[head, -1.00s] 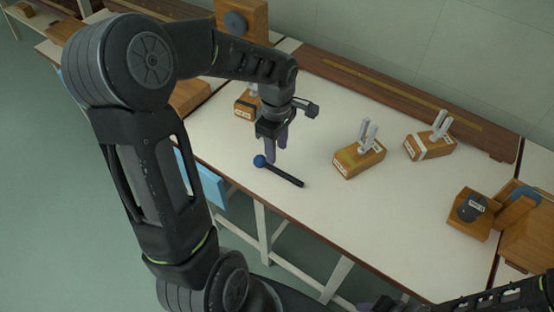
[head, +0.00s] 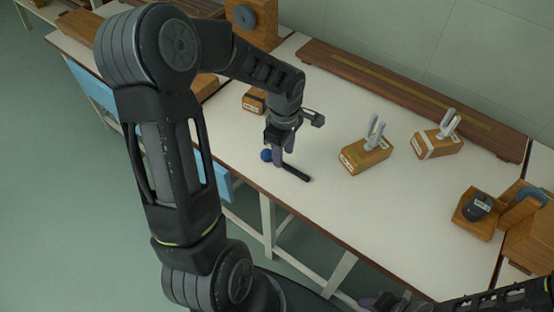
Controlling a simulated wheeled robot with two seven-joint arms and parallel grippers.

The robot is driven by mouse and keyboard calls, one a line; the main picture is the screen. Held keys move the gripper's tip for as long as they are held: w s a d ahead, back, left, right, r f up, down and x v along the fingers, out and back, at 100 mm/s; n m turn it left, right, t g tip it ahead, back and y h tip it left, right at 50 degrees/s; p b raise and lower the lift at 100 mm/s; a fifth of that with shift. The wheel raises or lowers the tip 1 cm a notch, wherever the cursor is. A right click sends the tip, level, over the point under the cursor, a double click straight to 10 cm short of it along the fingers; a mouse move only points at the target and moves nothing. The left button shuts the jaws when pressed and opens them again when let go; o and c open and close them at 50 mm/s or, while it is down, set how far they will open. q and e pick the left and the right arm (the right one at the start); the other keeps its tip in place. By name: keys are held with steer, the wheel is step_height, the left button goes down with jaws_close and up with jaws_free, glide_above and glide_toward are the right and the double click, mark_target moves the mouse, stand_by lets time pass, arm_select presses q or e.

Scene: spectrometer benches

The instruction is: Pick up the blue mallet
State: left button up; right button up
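The blue mallet lies on the white bench top, with a round blue head (head: 266,156) and a black handle (head: 296,173) pointing to the lower right. My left gripper (head: 279,162) points down at the mallet, its fingers over the handle close to the head and hiding that part. I cannot tell whether the fingers are apart or closed on the handle. My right arm shows at the lower right edge; its gripper (head: 385,302) is dark and only partly visible at the bottom, its finger state unclear.
Two wooden blocks with upright metal forks (head: 366,157) (head: 437,143) stand right of the mallet. A smaller wooden block (head: 254,100) is behind the gripper. A long wooden rail (head: 410,95) runs along the back. A wooden device with a black knob (head: 477,208) stands at right. The bench's middle front is clear.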

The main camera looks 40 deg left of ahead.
mark_target(285, 165)
arm_select(q)
step_height(285, 165, down, 4)
steer(key=shift+r, duration=0.2)
steer(key=shift+c, duration=0.3)
jaws_close()
stand_by(0.4)
